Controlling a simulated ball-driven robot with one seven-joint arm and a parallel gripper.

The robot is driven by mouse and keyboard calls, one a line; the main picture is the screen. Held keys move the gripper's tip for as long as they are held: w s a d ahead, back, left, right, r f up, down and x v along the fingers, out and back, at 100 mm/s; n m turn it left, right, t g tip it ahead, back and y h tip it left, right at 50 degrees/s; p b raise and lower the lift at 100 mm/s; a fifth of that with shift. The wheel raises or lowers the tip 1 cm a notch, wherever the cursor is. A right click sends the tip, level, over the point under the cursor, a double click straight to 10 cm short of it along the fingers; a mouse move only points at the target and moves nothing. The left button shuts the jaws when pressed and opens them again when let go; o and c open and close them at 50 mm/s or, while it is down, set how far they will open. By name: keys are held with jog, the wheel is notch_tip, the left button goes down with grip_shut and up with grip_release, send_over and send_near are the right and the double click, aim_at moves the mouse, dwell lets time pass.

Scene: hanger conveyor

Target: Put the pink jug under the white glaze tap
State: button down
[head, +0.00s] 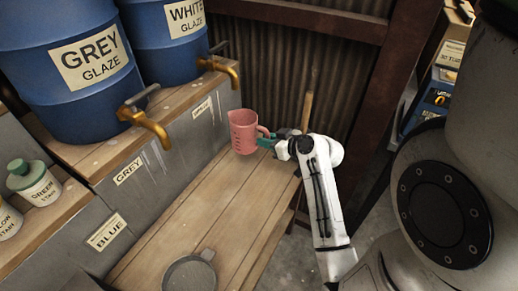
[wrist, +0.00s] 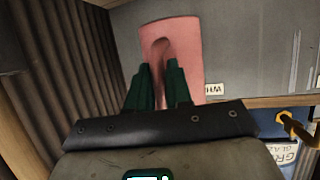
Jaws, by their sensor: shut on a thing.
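The pink jug (head: 243,132) is upright in the head view, at the far end of the wooden bench near the grey front panel. It also shows in the wrist view (wrist: 187,62), ahead of the green fingers. My gripper (head: 268,140) is to the right of the jug and shut on its handle; its fingers also show in the wrist view (wrist: 160,80). The white glaze tap (head: 222,68) sticks out from the blue white glaze barrel (head: 166,35), above and a little left of the jug. I cannot tell whether the jug touches the bench.
The grey glaze barrel (head: 75,70) with its brass tap (head: 146,122) stands nearer on the upper shelf. A grey pan (head: 190,273) lies on the near bench (head: 190,220). A corrugated wall (head: 300,70) closes the far end. The bench's middle is clear.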

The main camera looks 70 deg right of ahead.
jog(key=w+d+f, duration=0.1)
jog(key=f, duration=0.1)
jog(key=w+d+f, duration=0.1)
jog(key=f, duration=0.2)
jog(key=w+d+f, duration=0.1)
jog(key=f, duration=0.2)
jog(key=shift+w+d, duration=0.1)
jog(key=shift+f, duration=0.4)
jog(key=shift+f, duration=0.25)
jog(key=c, duration=1)
grip_release()
jog(key=shift+r, duration=0.1)
jog(key=shift+c, duration=0.2)
